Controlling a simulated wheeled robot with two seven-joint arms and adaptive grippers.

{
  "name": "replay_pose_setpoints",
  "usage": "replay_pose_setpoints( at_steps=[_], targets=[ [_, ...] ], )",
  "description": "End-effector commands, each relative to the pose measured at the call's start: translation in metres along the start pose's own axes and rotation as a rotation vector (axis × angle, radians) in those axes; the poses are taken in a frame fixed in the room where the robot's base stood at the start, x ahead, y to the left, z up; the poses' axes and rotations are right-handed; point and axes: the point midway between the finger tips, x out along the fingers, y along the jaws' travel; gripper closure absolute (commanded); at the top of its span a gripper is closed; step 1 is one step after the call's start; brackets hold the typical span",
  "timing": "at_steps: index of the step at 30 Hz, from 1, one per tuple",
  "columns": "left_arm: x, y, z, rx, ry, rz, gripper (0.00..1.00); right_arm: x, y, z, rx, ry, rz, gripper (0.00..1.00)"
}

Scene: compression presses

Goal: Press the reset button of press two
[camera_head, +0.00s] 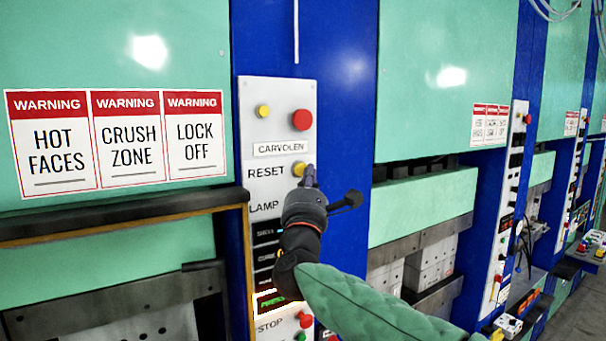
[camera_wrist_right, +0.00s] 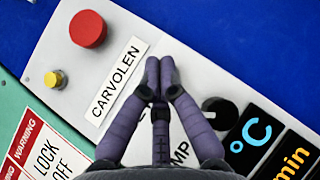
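The near press has a white control panel (camera_head: 279,95) labelled CARVOLEN. The yellow reset button (camera_head: 298,168) sits to the right of the word RESET. My right gripper (camera_head: 310,176) is at this button, its fingertips overlapping the button's right and lower edge. In the right wrist view the two purple fingers (camera_wrist_right: 160,68) are together with nothing between them, and they hide the reset button. I cannot tell whether the tips touch the button. No press number is readable. My left gripper is not in view.
Above RESET are a red button (camera_head: 302,120), also in the right wrist view (camera_wrist_right: 88,29), and a smaller yellow button (camera_head: 262,111). A lamp label, displays and STOP buttons (camera_head: 305,320) sit lower. More presses (camera_head: 440,100) stand to the right; warning signs (camera_head: 125,140) are left.

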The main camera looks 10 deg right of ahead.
Motion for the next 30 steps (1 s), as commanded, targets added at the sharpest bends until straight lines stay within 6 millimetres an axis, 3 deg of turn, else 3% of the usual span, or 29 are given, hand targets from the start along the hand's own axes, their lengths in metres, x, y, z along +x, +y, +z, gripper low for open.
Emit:
replay_pose_setpoints(
  at_steps=[30],
  targets=[
    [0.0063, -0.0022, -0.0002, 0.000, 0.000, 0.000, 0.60, 0.0055, 0.0024, -0.0052, -0.001, 0.000, 0.001, 1.00]
  ],
)
